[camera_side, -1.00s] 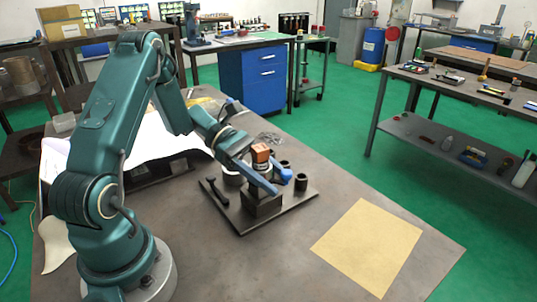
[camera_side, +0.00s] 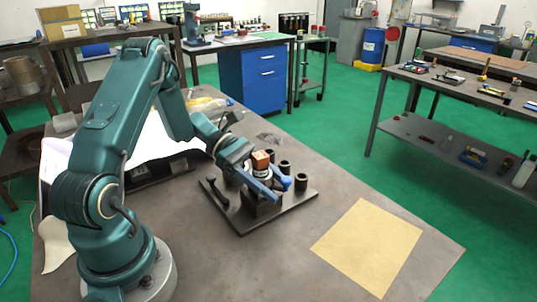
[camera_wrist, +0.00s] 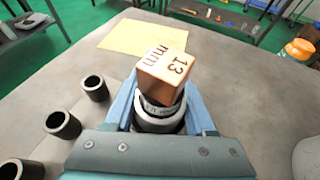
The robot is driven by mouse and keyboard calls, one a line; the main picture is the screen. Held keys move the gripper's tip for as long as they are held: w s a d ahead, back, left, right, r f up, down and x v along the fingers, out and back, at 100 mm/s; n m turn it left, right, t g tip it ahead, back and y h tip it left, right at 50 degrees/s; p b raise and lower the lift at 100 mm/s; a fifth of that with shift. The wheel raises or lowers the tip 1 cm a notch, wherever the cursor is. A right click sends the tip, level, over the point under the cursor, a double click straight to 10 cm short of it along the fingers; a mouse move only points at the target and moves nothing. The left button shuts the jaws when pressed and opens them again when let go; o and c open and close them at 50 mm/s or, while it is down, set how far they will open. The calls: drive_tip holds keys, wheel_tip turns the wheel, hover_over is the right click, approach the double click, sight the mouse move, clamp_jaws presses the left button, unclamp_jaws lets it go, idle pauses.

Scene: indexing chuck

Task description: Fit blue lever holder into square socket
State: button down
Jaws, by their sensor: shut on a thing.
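The lever holder (camera_wrist: 158,118) shows between my fingers in the wrist view as a grey-white and black ringed round body. An orange cube (camera_wrist: 163,68) marked "13 mm" sits on top of it and also shows in the side view (camera_side: 261,159). My gripper (camera_wrist: 161,104) is shut on the holder, with one light blue finger on each side. In the side view, my gripper (camera_side: 277,187) is low over a dark block (camera_side: 261,208) on the base plate, apparently the square socket. The socket opening and the holder's lower end are hidden, so I cannot tell how far it is seated.
Several dark hollow cylinders, one of them here (camera_wrist: 62,124), stand beside the holder. A dark wrench-like bar (camera_side: 215,192) lies on the left of the black base plate (camera_side: 241,226). A tan sheet (camera_side: 368,248) lies flat at right, with bare table around it.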

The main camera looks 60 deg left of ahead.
sight(252, 173)
drive_tip(key=shift+f, duration=0.6)
drive_tip(key=shift+c, duration=0.8)
unclamp_jaws()
drive_tip(key=shift+v, duration=2.55)
